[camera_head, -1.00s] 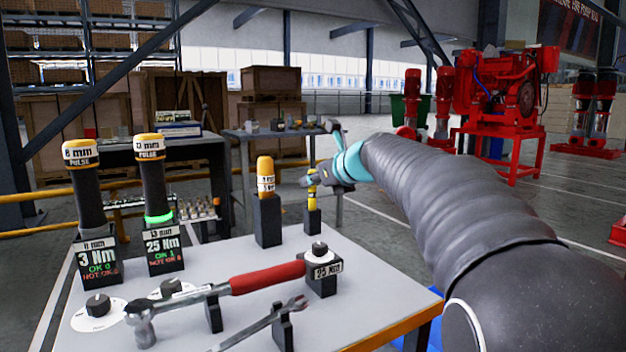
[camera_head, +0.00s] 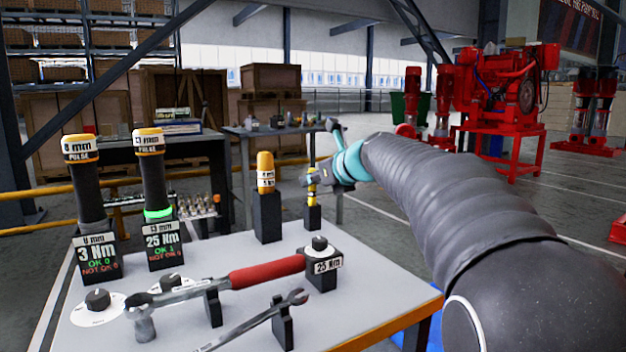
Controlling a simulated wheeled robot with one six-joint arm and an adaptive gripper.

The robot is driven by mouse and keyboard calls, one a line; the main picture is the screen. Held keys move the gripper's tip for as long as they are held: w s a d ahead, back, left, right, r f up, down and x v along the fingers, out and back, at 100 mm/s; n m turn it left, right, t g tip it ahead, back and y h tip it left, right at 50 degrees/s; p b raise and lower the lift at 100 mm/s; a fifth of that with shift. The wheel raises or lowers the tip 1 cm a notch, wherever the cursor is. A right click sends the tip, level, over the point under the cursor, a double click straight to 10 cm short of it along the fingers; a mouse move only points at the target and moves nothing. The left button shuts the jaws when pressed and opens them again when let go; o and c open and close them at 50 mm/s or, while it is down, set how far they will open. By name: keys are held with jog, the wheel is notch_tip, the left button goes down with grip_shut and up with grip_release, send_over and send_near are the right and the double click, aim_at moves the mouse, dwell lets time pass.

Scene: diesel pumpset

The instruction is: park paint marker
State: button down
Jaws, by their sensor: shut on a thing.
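The yellow paint marker (camera_head: 312,190) stands upright at the back right of the table. Its lower end meets the top of a small black holder (camera_head: 312,218). Whether it is seated inside or just above cannot be told. My gripper (camera_head: 309,181) reaches in from the right and is shut on the marker's upper part. Its fingers hide some of the marker.
Left of the marker, a yellow-topped tool stands in a black block (camera_head: 267,215). A red-handled torque wrench (camera_head: 265,272) and a spanner (camera_head: 262,322) lie on stands in front. Two pulse tools stand at left. Some bare grey table (camera_head: 385,280) shows at right.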

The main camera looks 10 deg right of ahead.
jog(key=shift+f+b, duration=0.4)
jog(key=shift+f, duration=0.25)
jog(key=c, duration=1)
grip_release()
jog(key=shift+c, duration=0.2)
jog(key=shift+r, duration=0.1)
jog(key=v, duration=1.2)
